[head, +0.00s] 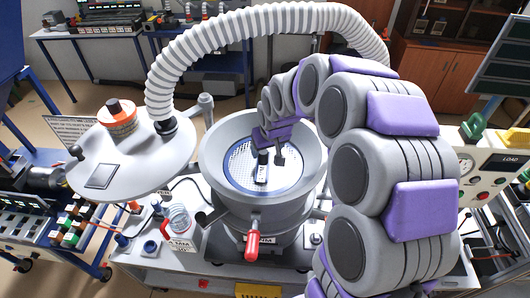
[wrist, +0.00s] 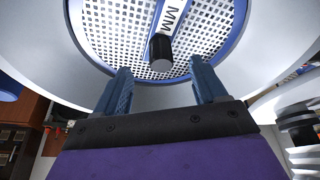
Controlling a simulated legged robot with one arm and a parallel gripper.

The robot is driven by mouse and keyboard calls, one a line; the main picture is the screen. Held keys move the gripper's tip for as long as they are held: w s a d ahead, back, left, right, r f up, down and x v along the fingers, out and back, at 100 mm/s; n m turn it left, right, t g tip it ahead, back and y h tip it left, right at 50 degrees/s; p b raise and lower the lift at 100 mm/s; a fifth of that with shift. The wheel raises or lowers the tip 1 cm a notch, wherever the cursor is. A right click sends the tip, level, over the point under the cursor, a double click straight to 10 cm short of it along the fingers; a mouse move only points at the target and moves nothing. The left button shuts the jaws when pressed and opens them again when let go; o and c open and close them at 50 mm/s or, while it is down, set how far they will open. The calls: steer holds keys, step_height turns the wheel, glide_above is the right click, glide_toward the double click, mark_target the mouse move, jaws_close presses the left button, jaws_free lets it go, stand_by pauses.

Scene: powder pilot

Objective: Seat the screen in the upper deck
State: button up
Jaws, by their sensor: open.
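The screen (head: 241,170), a perforated disc with a blue rim, lies inside the grey bowl-shaped deck (head: 213,160). I cannot tell whether it is fully flat on its seat. It also shows in the wrist view (wrist: 112,28), with a white label strip marked "MM" and a dark knob or handle (wrist: 161,52) at its middle. My gripper (head: 268,160) is inside the bowl, over the screen beside the handle. In the wrist view my gripper's two blue fingers (wrist: 160,90) are apart, with the handle beyond the gap between them. Nothing is held between the fingers.
A wide lid (head: 160,165) with a ribbed hose (head: 165,80) stands open left of the bowl. A red-handled clamp (head: 253,240) is on the bowl's front. A control panel marked LOAD (head: 490,170) is at right.

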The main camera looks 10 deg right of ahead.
steer(key=v, duration=1.1)
steer(key=shift+r+p, duration=0.2)
steer(key=shift+p, duration=0.25)
steer(key=s+f+m+g+b, duration=0.1)
steer(key=s+f+g, duration=0.2)
steer(key=s, duration=1.4)
steer(key=s+f+g+b, duration=0.2)
steer(key=s+f, duration=0.2)
steer(key=s, duration=1.3)
steer(key=shift+s+a+f+m+g+b, duration=0.2)
steer(key=shift+s+a+m+g+b, duration=0.1)
steer(key=shift+s+a+m+g, duration=0.1)
steer(key=shift+c, duration=0.3)
